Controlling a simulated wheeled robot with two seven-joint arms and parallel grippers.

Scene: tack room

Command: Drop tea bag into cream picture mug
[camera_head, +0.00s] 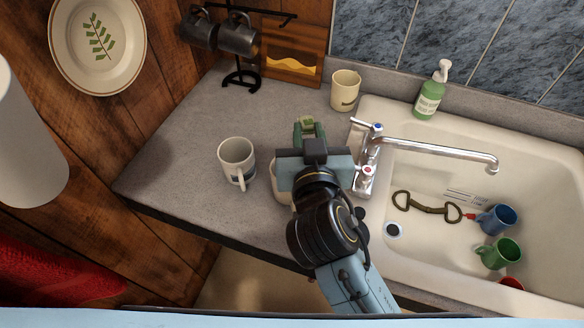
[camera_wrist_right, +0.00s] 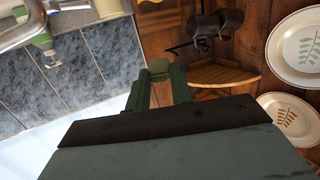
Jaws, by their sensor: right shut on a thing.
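My right gripper (camera_head: 308,126) is over the counter in the head view, its green fingers pointing toward the back wall. A cream mug with a dark mark (camera_head: 344,92) stands upright at the back by the sink, beyond the fingertips. Another pale mug (camera_head: 279,187) is mostly hidden under my right wrist. My left gripper is out of view.
The sink (camera_head: 440,250) is on the right with a tap (camera_head: 430,150), blue mug (camera_head: 497,219), green mug (camera_head: 499,253) and metal bit (camera_head: 425,207). A soap bottle (camera_head: 430,95) stands behind it. A mug rack (camera_head: 241,75) stands at the back left.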

